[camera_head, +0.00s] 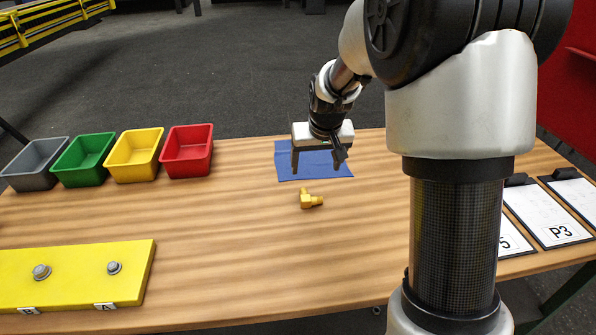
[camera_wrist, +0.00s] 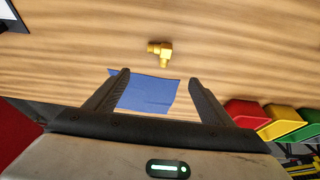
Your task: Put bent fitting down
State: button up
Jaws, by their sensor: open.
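The bent fitting (camera_head: 310,199) is a small yellow elbow piece lying on the wooden table, just in front of the blue mat (camera_head: 335,174). It also shows in the wrist view (camera_wrist: 161,53), beyond my fingertips and apart from them. My gripper (camera_head: 319,165) is above the blue mat with its fingers spread. In the wrist view my gripper (camera_wrist: 162,84) has nothing between its fingers but a view of the blue mat (camera_wrist: 146,92) below. The gripper does not touch the fitting.
Grey (camera_head: 37,163), green (camera_head: 83,158), yellow (camera_head: 134,154) and red (camera_head: 187,150) bins stand at the back left. A yellow block (camera_head: 70,279) with two metal studs lies at the front left. White boards, one marked P3 (camera_head: 548,212), lie at the right.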

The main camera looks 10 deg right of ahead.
send_over(311, 197)
jog(key=s, duration=0.1)
jog(key=f, duration=1.1)
jog(key=shift+s+f, duration=0.2)
jog(key=x, duration=0.2)
jog(key=p+x, duration=0.1)
jog(key=x, duration=0.2)
jog(key=shift+s+d+f, duration=0.1)
jog(key=shift+s+f, duration=0.1)
jog(key=shift+r, duration=0.1)
jog(key=c, duration=1.4)
